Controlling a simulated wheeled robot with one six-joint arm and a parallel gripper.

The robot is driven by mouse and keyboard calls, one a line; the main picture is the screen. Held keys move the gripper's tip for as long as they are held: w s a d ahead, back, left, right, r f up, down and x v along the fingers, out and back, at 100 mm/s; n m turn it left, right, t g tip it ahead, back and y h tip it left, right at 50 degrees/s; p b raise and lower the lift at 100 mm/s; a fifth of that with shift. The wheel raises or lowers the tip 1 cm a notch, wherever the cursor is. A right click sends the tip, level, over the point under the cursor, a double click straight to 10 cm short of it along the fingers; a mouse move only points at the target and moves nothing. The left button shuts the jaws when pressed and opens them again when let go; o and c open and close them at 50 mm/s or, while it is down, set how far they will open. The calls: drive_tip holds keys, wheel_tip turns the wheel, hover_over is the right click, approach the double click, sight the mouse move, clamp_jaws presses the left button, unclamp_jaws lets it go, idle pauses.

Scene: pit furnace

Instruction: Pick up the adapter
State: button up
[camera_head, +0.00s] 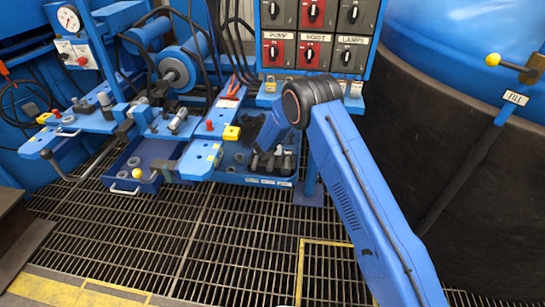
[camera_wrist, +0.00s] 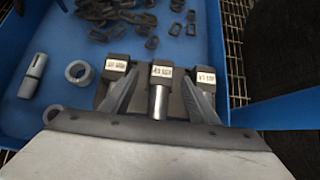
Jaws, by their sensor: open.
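My gripper (camera_wrist: 160,84) is open over a blue tray (camera_wrist: 212,30). Three dark blocks with small white labels stand in a row there: a left block (camera_wrist: 116,65), a middle block (camera_wrist: 162,71) and a right block (camera_wrist: 206,78). A bright metal cylinder (camera_wrist: 158,102) shows below the middle block, between my two fingers. I cannot tell whether the fingers touch it. The label print is too small to read surely, so I cannot tell which piece is the adapter. In the head view my arm hides part of the tray (camera_head: 228,178).
A slotted silver cylinder (camera_wrist: 34,75) and a metal ring (camera_wrist: 78,72) lie left in the tray. Several dark chain links (camera_wrist: 150,20) lie behind. A blue bench (camera_head: 200,155) with a yellow block (camera_head: 232,133) adjoins the tray. A switch panel (camera_head: 312,35) stands behind my arm.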

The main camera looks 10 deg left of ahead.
drive_tip(key=shift+x, duration=2.9)
drive_tip(key=shift+s+d+f, duration=0.1)
drive_tip(key=shift+s+d, duration=0.05)
drive_tip(key=shift+c, duration=0.6)
clamp_jaws()
